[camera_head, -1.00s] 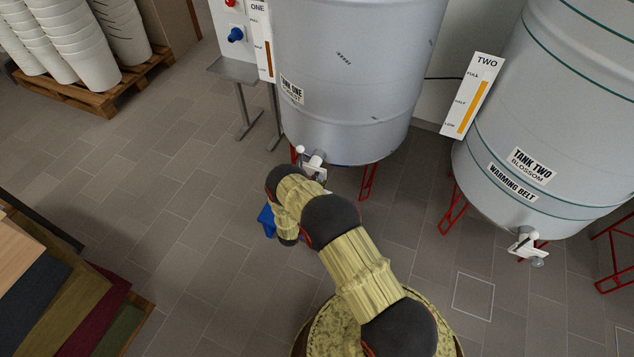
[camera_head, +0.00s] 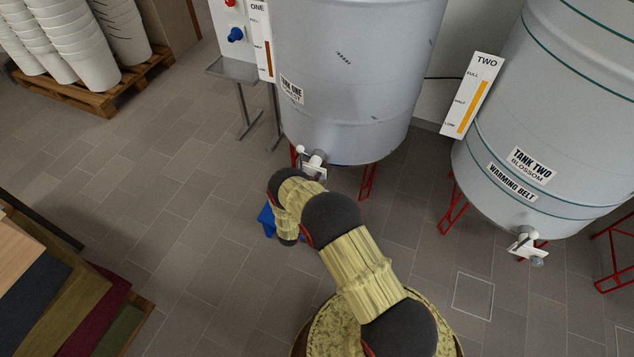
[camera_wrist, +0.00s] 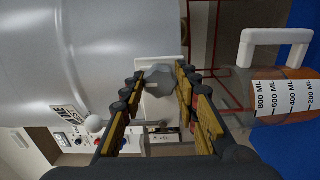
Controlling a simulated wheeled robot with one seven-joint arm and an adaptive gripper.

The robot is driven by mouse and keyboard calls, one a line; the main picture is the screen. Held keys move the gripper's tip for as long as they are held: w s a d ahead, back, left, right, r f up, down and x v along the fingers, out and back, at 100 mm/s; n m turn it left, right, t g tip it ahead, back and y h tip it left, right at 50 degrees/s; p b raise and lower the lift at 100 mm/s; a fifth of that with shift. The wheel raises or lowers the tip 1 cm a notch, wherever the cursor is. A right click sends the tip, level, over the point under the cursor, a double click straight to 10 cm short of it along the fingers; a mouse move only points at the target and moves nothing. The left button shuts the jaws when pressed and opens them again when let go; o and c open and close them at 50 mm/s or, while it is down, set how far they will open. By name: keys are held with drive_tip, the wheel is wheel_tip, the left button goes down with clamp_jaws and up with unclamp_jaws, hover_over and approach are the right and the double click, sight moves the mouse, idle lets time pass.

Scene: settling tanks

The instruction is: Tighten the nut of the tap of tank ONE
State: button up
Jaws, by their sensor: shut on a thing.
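Tank ONE (camera_head: 350,80) is the large pale grey tank at top centre. It also fills the upper left of the wrist view (camera_wrist: 80,50). Its tap (camera_head: 315,160) sticks out low on the front, partly hidden by my arm. In the wrist view a grey nut (camera_wrist: 159,84) sits between my fingertips, in front of the tap's white plate (camera_wrist: 160,106). My gripper (camera_wrist: 160,78) is shut on the nut, one finger on each side. My gripper is hidden behind my arm in the head view.
A jug (camera_wrist: 283,95) with ml marks and amber contents is right of my fingers in the wrist view, by a blue surface (camera_wrist: 305,30). Tank TWO (camera_head: 550,110) stands at right on red legs. Buckets on a pallet (camera_head: 95,95) are upper left; open floor lies between.

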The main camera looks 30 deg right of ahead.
drive_tip(key=o, duration=1.2)
drive_tip(key=shift+c, duration=0.2)
drive_tip(key=v, duration=1.2)
